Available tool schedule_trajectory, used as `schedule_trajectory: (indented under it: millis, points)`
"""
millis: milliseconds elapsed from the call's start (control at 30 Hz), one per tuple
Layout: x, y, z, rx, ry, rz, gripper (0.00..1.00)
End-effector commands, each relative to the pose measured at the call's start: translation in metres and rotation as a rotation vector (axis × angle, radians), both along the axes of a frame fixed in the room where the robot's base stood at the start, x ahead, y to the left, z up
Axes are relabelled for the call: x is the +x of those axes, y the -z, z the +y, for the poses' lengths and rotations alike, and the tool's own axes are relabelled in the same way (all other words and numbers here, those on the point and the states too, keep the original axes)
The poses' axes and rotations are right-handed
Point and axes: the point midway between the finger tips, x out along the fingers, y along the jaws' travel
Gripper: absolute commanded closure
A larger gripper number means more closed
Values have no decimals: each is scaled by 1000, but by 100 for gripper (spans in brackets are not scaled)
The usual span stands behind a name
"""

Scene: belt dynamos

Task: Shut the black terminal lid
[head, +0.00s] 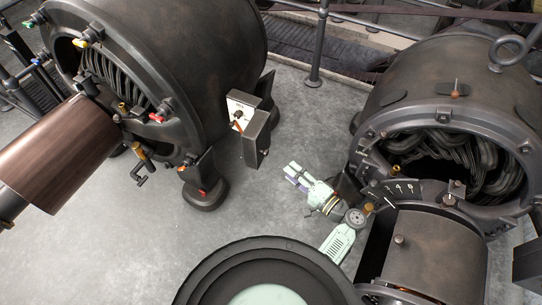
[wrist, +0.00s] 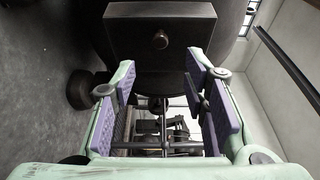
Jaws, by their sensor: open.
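The black terminal lid (head: 256,138) stands open at the right edge of a pale terminal panel (head: 240,108) on the left dynamo. The panel's round dial and copper-coloured lever are exposed. In the wrist view, a dark plate with a small round knob, seemingly the lid (wrist: 160,27), fills the upper middle, just beyond the fingers. My gripper (head: 291,174) is open with purple pads, below and right of the lid and apart from it in the head view. Nothing is held between its fingers (wrist: 166,112). The lid's hinge is not clear.
The left dynamo (head: 165,45) carries the terminal box and stands on dark feet. A second dynamo (head: 430,75) with exposed coils stands at the right, close to my arm. Grey floor (head: 225,215) lies open between them. A railing post (head: 319,45) stands behind.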

Motion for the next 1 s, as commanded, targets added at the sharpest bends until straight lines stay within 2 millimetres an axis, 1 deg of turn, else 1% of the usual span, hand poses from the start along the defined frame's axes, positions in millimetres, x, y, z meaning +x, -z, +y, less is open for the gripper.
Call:
schedule_trajectory:
  millis: [167,400,500,700,967,1000]
  points:
    - [20,0,21,-4,-7,-1,59]
    - [54,0,52,-5,-6,-1,59]
    - [64,0,61,-5,-5,-1,59]
    - [75,0,71,-6,-2,0,59]
    - [76,-1,72,-6,-2,0,59]
    - [76,-1,72,-6,-2,0,61]
